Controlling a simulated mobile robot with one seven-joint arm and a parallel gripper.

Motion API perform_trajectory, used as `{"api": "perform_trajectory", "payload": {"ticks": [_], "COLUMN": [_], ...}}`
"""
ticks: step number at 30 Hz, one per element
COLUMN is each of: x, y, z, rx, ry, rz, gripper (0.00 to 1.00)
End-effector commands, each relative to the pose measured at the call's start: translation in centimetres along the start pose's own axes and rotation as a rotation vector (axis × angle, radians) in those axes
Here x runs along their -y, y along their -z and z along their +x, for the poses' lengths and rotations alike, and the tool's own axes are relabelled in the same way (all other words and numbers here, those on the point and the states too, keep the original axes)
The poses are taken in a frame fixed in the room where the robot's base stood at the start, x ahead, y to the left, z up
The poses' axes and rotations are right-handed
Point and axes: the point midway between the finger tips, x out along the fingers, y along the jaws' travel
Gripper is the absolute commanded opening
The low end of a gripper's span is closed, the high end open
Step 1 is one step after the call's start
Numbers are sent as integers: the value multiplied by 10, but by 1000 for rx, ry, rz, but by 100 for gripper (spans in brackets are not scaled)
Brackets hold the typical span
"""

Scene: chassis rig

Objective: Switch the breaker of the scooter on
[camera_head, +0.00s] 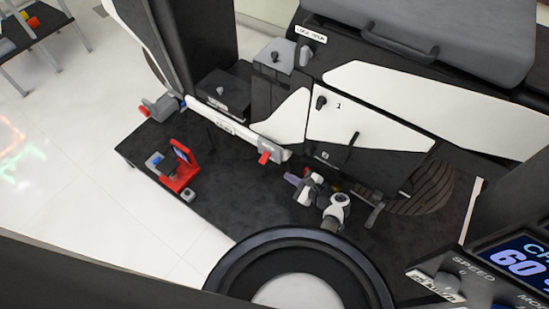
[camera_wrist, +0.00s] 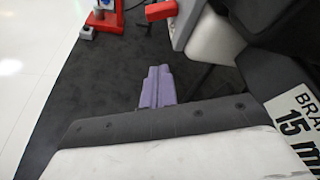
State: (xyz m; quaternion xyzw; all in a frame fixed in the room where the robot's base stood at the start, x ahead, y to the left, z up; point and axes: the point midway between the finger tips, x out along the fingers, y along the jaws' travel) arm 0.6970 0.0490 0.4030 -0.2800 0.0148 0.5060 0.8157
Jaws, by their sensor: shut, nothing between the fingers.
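The black and white scooter (camera_head: 365,92) stands on a dark platform. My gripper (camera_head: 294,181) is low beside the scooter, below and right of the nearer red lever. In the wrist view my gripper's purple fingers (camera_wrist: 158,86) are together and empty, below the red lever (camera_wrist: 160,10).
A red stand (camera_head: 183,170) with a blue part is on the dark platform (camera_head: 225,185), left of my gripper. A footrest-like pedal (camera_head: 375,212) is to the right. A label reading "15" (camera_wrist: 298,122) is close at the wrist view's right.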

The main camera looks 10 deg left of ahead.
Motion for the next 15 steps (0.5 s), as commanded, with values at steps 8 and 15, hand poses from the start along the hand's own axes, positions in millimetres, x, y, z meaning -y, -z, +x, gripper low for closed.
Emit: {"api": "perform_trajectory", "payload": {"ticks": [8, 15], "x": [-5, -4], "y": [3, 3], "z": [-3, 0], "rx": [10, 10], "ry": [2, 2], "rz": [27, 25], "gripper": [0, 0]}}
